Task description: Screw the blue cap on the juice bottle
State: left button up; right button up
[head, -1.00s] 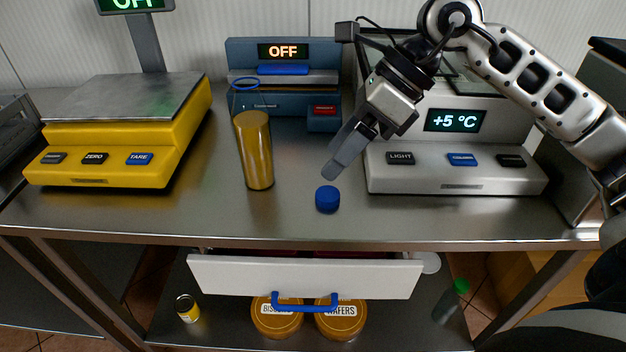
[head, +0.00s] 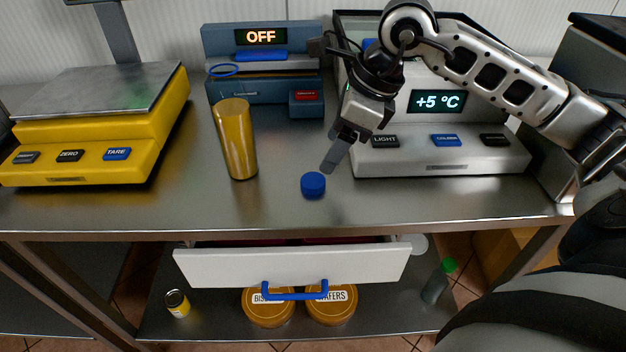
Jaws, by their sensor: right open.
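The blue cap (head: 313,185) lies on the steel counter (head: 270,212) near its front edge. A tall, smooth amber cylinder (head: 236,140) stands upright to its left. It is the only bottle-like thing on the countertop, but I see no clear neck, so I cannot tell for sure that it is the juice bottle. My right gripper (head: 331,164) is open and empty. Its fingers point down and left, with the tips just above and right of the cap, apart from it in the picture. My left gripper is not in view.
A yellow scale (head: 90,165) stands left, a blue-grey machine (head: 262,90) behind, and a grey display unit (head: 440,160) right of the cap. A white drawer (head: 290,267) is partly open below. A green-capped bottle (head: 437,285), a can (head: 177,303) and two tubs are below.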

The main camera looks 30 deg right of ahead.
aim_at(314, 180)
jog(key=shift+x, duration=1.35)
jog(key=shift+f, duration=0.1)
jog(key=x, duration=0.5)
jog(key=shift+d+f+p, duration=0.1)
jog(key=shift+d+p, duration=0.05)
jog(key=shift+p, duration=0.25)
jog(key=c, duration=1)
